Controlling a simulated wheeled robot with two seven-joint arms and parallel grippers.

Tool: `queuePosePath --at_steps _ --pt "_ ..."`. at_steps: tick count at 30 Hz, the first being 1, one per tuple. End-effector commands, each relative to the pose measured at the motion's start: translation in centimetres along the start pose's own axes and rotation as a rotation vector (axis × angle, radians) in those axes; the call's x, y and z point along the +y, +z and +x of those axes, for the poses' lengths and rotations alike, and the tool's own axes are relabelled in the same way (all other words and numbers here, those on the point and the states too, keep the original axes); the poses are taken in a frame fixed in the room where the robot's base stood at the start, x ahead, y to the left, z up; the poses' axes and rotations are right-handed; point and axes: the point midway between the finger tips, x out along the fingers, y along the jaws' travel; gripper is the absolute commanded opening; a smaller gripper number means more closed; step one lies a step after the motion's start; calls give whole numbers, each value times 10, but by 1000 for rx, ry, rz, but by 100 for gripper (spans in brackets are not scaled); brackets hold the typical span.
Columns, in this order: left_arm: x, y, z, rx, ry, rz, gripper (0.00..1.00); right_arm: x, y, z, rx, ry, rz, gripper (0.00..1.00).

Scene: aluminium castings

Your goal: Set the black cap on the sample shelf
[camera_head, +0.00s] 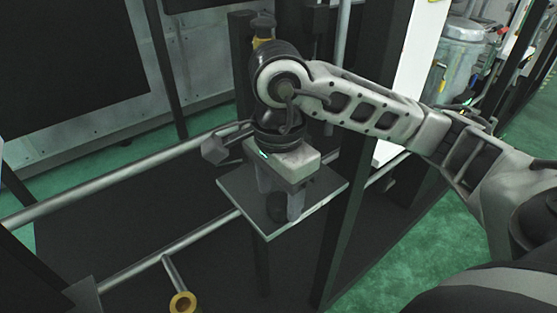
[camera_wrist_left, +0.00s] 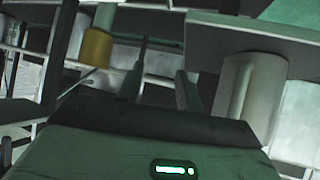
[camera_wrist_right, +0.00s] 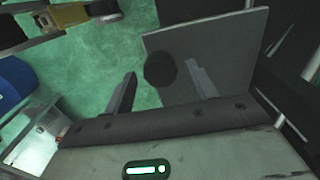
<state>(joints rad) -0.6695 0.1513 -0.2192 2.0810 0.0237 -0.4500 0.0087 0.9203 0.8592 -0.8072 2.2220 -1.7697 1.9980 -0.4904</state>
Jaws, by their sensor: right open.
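The sample shelf (camera_head: 240,200) is a flat grey plate near the middle of the head view; it also fills the upper right of the right wrist view (camera_wrist_right: 225,45). The black cap (camera_wrist_right: 160,69) is a dark round disc at the shelf's left edge in the right wrist view; I cannot tell how fully it rests on the plate. My right gripper (camera_head: 281,198) points down over the shelf, its open fingers on either side of the cap, with visible gaps in the right wrist view. My left gripper (camera_wrist_left: 163,75) shows only in its wrist view, fingers apart and empty.
Metal rails (camera_head: 115,178) run left of the shelf, and dark posts (camera_head: 345,215) stand beside and below it. A brass-coloured ring end (camera_head: 183,303) sits low in the head view. Green floor (camera_head: 400,260) is open at the lower right.

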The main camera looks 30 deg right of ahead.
Motion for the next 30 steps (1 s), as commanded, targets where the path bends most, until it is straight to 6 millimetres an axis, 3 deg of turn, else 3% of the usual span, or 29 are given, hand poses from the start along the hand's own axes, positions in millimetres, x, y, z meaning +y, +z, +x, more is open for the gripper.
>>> queuePosePath --at_steps 9,15,21,30 --pt "-1 -5 -3 -7 -6 5 36 -2 -1 -68 2 -11 2 57" --pt "-1 -2 -4 -17 -8 6 36 -1 0 -102 1 -7 3 57" --pt "-2 -5 -4 -10 -11 6 36 0 0 -116 1 -4 1 57" --pt "-3 -5 -4 -9 -12 7 36 0 0 -118 0 -2 1 57"
